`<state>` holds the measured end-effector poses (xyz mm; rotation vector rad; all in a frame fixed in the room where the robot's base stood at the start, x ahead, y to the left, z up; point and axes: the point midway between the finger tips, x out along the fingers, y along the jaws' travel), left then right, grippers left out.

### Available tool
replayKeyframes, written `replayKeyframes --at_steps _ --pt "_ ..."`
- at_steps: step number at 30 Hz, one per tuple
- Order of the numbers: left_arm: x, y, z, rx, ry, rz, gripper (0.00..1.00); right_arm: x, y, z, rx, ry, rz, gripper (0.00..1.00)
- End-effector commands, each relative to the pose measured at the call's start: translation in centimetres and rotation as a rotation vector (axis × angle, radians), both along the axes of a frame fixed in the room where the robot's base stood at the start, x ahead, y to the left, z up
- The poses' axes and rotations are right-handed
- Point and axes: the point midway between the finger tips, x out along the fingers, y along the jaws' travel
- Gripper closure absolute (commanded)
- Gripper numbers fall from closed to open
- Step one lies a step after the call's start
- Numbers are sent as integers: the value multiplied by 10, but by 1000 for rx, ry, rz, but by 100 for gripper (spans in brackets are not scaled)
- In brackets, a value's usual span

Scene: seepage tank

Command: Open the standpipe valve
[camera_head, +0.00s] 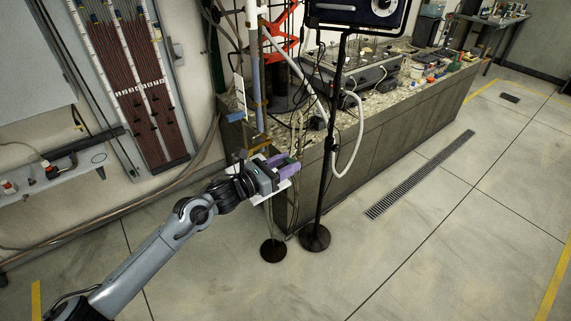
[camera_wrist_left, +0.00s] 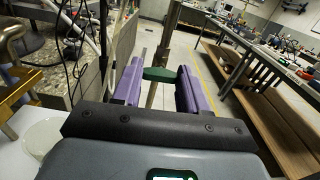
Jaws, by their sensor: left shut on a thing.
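My left gripper (camera_head: 289,167) reaches in from the left, with purple fingers, beside the front left corner of the stone-topped bench. In the left wrist view its two purple fingers (camera_wrist_left: 160,88) stand either side of a small green handle (camera_wrist_left: 158,74), which spans the gap between them. The gripper is shut on this handle, which appears to be the standpipe valve's. A grey metal post (camera_wrist_left: 171,38) rises just behind the handle. In the head view the fingers mostly hide the handle. My right gripper is in neither view.
A black pole stand (camera_head: 316,238) and a second round black base (camera_head: 273,250) stand on the floor close to the gripper. A white hose (camera_head: 348,150) loops by the bench (camera_head: 400,122). A tube panel (camera_head: 125,80) hangs on the wall. The floor in front is clear.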

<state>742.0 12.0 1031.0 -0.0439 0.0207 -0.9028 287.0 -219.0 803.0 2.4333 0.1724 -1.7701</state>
Motion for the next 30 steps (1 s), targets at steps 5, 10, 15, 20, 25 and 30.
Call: replayKeyframes --at_steps 5,10,15,20,25,30 --pt "0 0 -1 -60 76 0 88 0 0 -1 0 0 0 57" --pt "0 0 -1 -146 185 1 88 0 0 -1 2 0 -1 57" --pt "0 0 -1 -245 314 1 88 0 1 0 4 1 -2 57" --pt "1 0 -1 -340 432 1 88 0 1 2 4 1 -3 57" --pt "0 0 -1 -441 560 1 88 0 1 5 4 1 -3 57" --pt "0 0 -1 -540 688 0 88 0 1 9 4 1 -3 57"
